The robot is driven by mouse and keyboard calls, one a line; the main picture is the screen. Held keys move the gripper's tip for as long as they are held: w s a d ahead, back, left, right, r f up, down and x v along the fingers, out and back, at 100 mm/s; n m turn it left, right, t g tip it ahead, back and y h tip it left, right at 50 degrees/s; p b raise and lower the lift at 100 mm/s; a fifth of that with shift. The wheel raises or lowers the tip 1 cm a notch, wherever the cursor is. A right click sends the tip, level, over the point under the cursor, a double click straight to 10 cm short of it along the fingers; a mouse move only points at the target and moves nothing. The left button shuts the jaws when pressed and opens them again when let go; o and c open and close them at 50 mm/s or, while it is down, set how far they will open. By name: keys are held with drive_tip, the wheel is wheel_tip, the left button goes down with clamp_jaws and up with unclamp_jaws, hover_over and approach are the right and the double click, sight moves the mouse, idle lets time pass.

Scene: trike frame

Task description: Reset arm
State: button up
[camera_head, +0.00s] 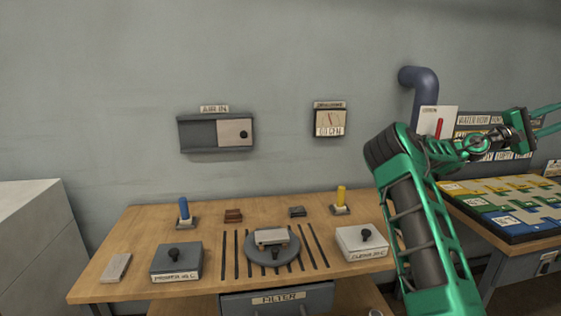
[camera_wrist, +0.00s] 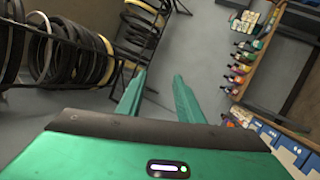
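My green arm rises at the right side of the head view and bends toward the right edge. My gripper (camera_head: 555,118) is at the far right edge, partly cut off, pointing right and away from the wooden workbench. In the wrist view my gripper's two green fingers (camera_wrist: 160,95) are apart with grey floor between them. Nothing is held.
The wooden bench (camera_head: 130,233) holds a grey box (camera_head: 177,262), a white box (camera_head: 361,243) and a round turntable (camera_head: 270,253). A table with coloured panels (camera_head: 510,205) stands at right. The wrist view shows tyre racks (camera_wrist: 80,50), shelved bottles (camera_wrist: 237,70) and open floor.

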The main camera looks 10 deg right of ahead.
drive_tip(key=s+f+m+t+y, duration=0.1)
drive_tip(key=s+f+m+y, duration=0.3)
drive_tip(key=s+f+y, duration=0.5)
drive_tip(key=s+a+f+m+t+y, duration=0.1)
drive_tip(key=s+a+f, duration=0.25)
drive_tip(key=f, duration=0.25)
drive_tip(key=s+a+f+t+y, duration=0.2)
drive_tip(key=a+f, duration=0.3)
drive_tip(key=f, duration=0.2)
drive_tip(key=s+a+f+t+y, duration=0.1)
drive_tip(key=s+a+f+y, duration=0.1)
drive_tip(key=a, duration=1.2)
drive_tip(key=s+a+f+t+y, duration=0.1)
drive_tip(key=s+a+f+y, duration=0.2)
drive_tip(key=a, duration=1.2)
drive_tip(key=s+a+f+n+t+y, duration=0.1)
drive_tip(key=s+a+y, duration=0.4)
drive_tip(key=a, duration=0.9)
wheel_tip(320, 180, down, 2)
drive_tip(key=shift+s+a+f+t, duration=0.15)
drive_tip(key=shift+a+f+t, duration=0.05)
drive_tip(key=shift+t, duration=0.3)
